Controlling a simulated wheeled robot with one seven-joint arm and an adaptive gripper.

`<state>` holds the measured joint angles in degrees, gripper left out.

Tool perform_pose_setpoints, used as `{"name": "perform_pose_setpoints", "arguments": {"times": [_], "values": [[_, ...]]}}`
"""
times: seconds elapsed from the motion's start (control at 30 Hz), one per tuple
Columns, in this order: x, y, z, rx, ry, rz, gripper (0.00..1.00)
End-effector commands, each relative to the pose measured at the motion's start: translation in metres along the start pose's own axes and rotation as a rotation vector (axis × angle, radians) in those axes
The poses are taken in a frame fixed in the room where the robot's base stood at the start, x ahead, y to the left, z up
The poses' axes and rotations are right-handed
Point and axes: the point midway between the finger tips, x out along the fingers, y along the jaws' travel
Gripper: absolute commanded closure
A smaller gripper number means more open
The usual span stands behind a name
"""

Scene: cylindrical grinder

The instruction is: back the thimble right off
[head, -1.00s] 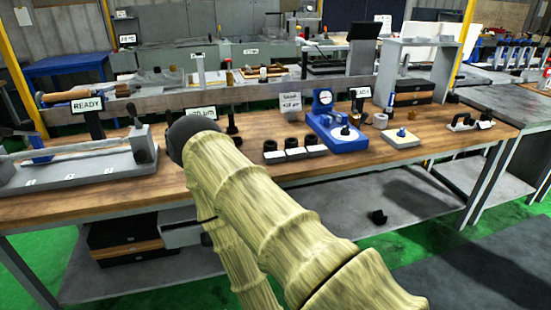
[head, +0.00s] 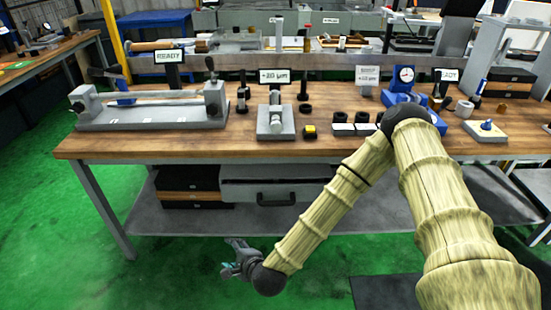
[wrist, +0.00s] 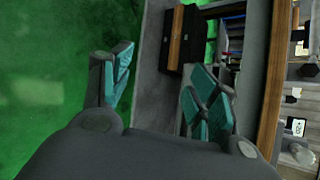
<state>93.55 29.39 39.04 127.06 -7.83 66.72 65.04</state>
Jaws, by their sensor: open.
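My gripper (head: 235,260) hangs low in front of the bench, below its top, at the end of my bent arm. In the wrist view my gripper (wrist: 160,88) is open, with its two teal-padded fingers apart and nothing between them. A small grey upright device (head: 276,121) stands on the bench in front of the display reading about +20 µm; it may carry the thimble, but the thimble is too small to make out. My gripper is well below the device and to its left, touching nothing.
The wooden bench top (head: 100,148) has a long grey fixture (head: 150,110) at left. A drawer (head: 275,190) and dark boxes (head: 188,186) are underneath. Green floor is free at left.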

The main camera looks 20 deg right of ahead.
Motion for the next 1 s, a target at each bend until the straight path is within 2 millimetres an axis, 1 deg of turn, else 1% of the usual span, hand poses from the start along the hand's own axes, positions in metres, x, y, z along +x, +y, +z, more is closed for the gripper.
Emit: {"name": "perform_pose_setpoints", "arguments": {"times": [0.03,0.07,0.1,0.13,0.17,0.2,0.23,0.27,0.3,0.4,0.5,0.6,0.73,0.87,1.0], "values": [[0.009,-0.033,-0.002,0.118,0.006,-0.08,0.4],[0.013,-0.053,-0.002,0.192,0.005,-0.129,0.4],[0.017,-0.081,-0.003,0.291,0.0,-0.195,0.4],[0.019,-0.103,-0.005,0.364,-0.004,-0.245,0.4],[0.02,-0.125,-0.009,0.438,-0.009,-0.296,0.4],[0.02,-0.153,-0.014,0.534,-0.019,-0.363,0.4],[0.019,-0.175,-0.02,0.604,-0.029,-0.413,0.4],[0.017,-0.196,-0.025,0.671,-0.04,-0.463,0.4],[0.013,-0.223,-0.033,0.756,-0.057,-0.528,0.4],[0.0,-0.28,-0.055,0.94,-0.104,-0.67,0.4],[-0.014,-0.322,-0.074,1.073,-0.151,-0.78,0.4],[-0.025,-0.349,-0.087,1.154,-0.186,-0.851,0.4],[-0.031,-0.364,-0.094,1.2,-0.209,-0.889,0.4],[-0.025,-0.373,-0.098,1.205,-0.211,-0.894,0.4],[-0.013,-0.386,-0.103,1.203,-0.209,-0.893,0.4]]}}
